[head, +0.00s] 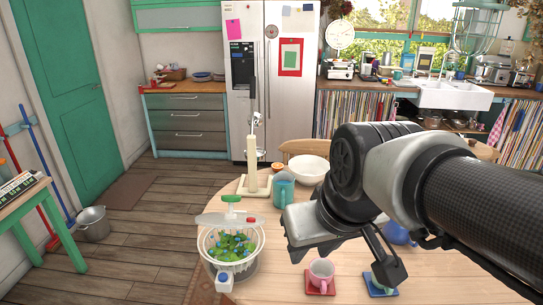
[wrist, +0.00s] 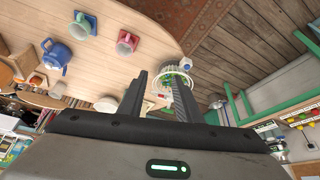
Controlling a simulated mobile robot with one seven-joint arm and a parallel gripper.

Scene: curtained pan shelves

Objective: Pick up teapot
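The blue teapot (head: 401,233) stands on the round wooden table and is mostly hidden behind my arm in the head view. In the wrist view the teapot (wrist: 56,54) is at the left, with its handle and body visible. My gripper (head: 343,258) is above the table, to the left of the teapot in the head view. In the wrist view my gripper (wrist: 159,74) has its two fingers apart with nothing held between them. The teapot is clear of the fingers.
A pink mug (head: 320,270) and a teal mug (head: 383,273) stand on coasters near the table's front. A chair is behind.

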